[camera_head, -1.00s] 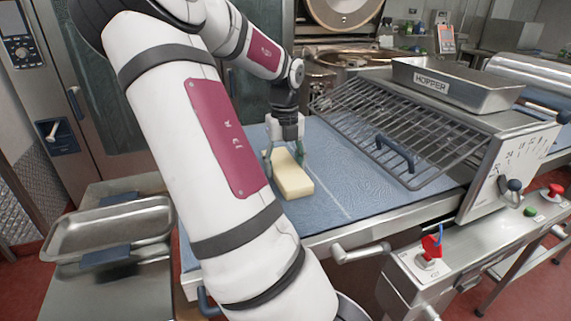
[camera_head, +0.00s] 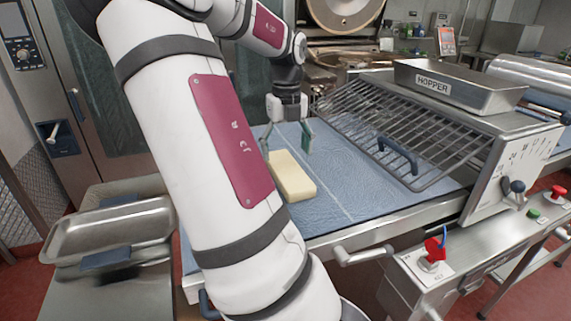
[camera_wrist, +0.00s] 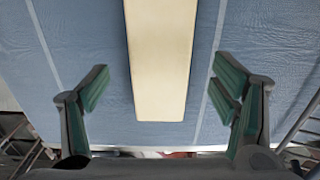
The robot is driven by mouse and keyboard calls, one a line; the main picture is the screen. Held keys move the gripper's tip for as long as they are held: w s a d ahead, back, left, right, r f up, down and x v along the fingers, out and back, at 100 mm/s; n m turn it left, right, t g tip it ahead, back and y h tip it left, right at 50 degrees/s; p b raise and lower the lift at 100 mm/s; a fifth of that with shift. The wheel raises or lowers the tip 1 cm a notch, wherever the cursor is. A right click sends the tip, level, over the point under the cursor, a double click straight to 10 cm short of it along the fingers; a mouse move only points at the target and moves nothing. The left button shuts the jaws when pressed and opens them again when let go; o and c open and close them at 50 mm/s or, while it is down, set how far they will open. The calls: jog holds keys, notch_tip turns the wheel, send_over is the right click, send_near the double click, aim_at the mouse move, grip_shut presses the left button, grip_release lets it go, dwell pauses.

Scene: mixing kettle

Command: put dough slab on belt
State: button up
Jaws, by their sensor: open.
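The dough slab (camera_head: 291,177) is a pale yellow block lying flat on the blue belt (camera_head: 352,190), left of its white line. In the wrist view the slab (camera_wrist: 161,62) runs down the middle, between the two spread fingers, with a gap on each side. My gripper (camera_head: 288,142) is open and empty, behind and above the slab in the head view. In the wrist view its green-padded fingers (camera_wrist: 165,98) are wide apart and touch nothing. My arm hides part of the belt's left side.
A wire guard (camera_head: 400,130) with a blue handle covers the belt's right part, close to my gripper. The hopper (camera_head: 455,87) stands beyond it. An empty metal tray (camera_head: 110,232) is on the left. A red-knobbed control box (camera_head: 433,250) is at the front.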

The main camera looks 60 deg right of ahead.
aim_at(286, 172)
notch_tip(286, 172, up, 7)
jog(key=w+a+f+n+t+y, duration=0.1)
jog(key=w+a+n, duration=0.1)
jog(key=a+n, duration=0.85)
jog(key=w+a+n+t+y, duration=0.1)
jog(key=w+a+n, duration=0.2)
jog(key=a+n, duration=0.75)
jog(key=s+a+n+t+h, duration=0.1)
jog(key=s+a+n, duration=0.2)
jog(key=a+n, duration=0.6)
jog(key=s+a+r+n+t+h, duration=0.1)
jog(key=s+a+n, duration=0.3)
jog(key=a+n, duration=0.4)
jog(key=n+t, duration=0.1)
jog(key=n, duration=0.5)
jog(key=shift+a+t, duration=0.3)
jog(key=shift+a, duration=0.05)
jog(key=shift+s+r, duration=0.1)
